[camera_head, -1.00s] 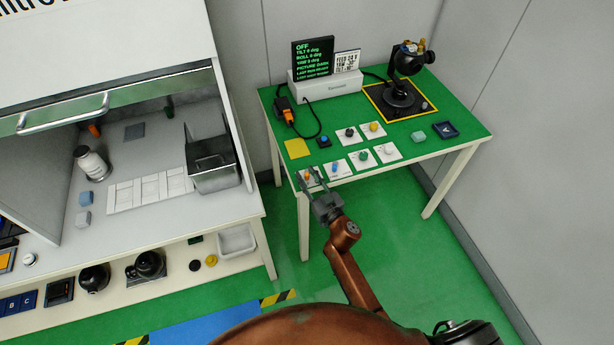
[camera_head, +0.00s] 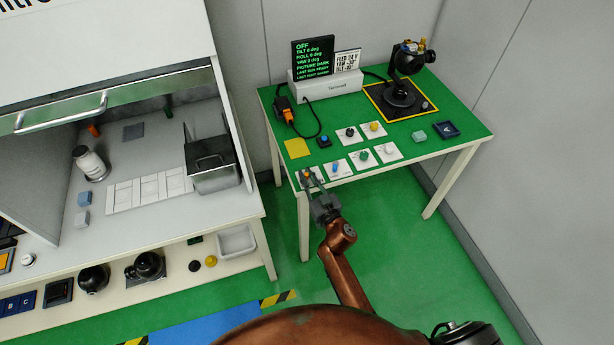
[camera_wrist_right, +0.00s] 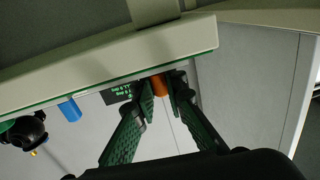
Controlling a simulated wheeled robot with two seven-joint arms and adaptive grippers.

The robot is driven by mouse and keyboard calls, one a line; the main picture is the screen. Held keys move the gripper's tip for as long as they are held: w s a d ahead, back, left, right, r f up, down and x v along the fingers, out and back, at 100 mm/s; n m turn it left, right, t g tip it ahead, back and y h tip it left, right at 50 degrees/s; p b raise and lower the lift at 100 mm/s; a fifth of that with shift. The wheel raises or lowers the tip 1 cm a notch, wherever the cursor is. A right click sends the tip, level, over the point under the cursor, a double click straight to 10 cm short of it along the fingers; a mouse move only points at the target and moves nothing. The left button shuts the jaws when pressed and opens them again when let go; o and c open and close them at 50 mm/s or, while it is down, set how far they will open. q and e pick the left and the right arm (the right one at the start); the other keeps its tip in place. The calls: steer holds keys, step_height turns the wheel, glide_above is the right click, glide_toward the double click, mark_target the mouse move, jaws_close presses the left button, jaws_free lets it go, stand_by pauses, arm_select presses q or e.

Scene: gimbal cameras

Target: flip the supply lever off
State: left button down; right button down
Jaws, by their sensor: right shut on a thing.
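The supply lever is most likely the small orange handle (camera_wrist_right: 160,85) between my right fingers in the right wrist view. It stands on a small white plate at the table's near left corner, largely hidden by the fingers in the head view. My right gripper (camera_head: 308,180) reaches this corner from the front and is shut on the orange lever; in the right wrist view its green-padded fingers (camera_wrist_right: 160,97) stand on both sides of it. The screen (camera_head: 313,57) on the white box reads OFF and PICTURE DARK. My left gripper is not in view.
The green table (camera_head: 455,152) also bears several white control plates, including a blue knob (camera_head: 335,169) beside my gripper. A black gimbal camera (camera_head: 402,90) stands at the back right. A workbench (camera_head: 245,208) with a hood is at the left.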

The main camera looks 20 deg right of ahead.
steer(key=shift+m+h, duration=0.3)
steer(key=shift+h, duration=0.2)
steer(key=c, duration=2)
jaws_free()
steer(key=shift+o, duration=0.2)
steer(key=shift+s, duration=0.2)
steer(key=s, duration=1.1)
steer(key=shift+s+d, duration=0.25)
steer(key=shift+d, duration=0.2)
